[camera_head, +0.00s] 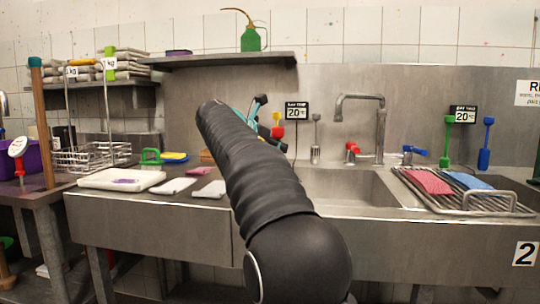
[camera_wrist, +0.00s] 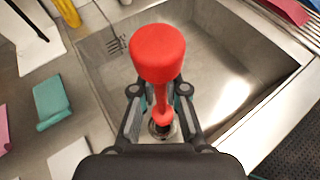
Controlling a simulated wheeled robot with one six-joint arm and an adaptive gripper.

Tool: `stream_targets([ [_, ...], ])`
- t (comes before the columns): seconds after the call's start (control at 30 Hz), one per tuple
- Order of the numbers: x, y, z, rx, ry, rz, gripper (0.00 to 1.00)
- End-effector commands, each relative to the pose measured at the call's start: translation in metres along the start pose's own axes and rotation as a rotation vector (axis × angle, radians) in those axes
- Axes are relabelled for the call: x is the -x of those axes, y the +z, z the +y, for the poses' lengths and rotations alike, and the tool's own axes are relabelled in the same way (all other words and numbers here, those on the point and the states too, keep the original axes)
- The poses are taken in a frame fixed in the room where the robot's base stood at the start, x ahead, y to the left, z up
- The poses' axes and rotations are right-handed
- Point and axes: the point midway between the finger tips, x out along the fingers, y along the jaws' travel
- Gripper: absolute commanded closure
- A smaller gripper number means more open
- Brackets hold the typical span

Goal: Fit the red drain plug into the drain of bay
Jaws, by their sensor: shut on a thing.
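The red drain plug (camera_wrist: 157,55) has a thick round red end and a thin red stem. In the wrist view my gripper (camera_wrist: 160,93) is shut on it, with dark fingers and teal parts on both sides. A round metal drain (camera_wrist: 164,132) shows behind the lower end of the plug, in the sink floor. I cannot tell whether the plug touches it. In the head view the gripper's teal parts (camera_head: 256,106) show at the far end of my black arm, which hides most of the gripper and the left part of the sink basin (camera_head: 345,188).
A wire rack (camera_head: 470,205) with red and blue cloths covers the right basin. Red and blue taps and a tall faucet (camera_head: 381,125) stand behind. White boards and pads (camera_head: 120,178) lie on the left counter.

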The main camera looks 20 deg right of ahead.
Motion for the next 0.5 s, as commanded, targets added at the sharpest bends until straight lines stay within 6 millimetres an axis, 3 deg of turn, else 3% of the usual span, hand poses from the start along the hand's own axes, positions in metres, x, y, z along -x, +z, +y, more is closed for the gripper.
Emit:
stream_targets([
  [0.17,-0.01,-0.018,-0.003,-0.001,-0.004,0.0,1.0],
  [0.5,-0.009,-0.02,-0.002,-0.001,0.0,0.0,1.0],
])
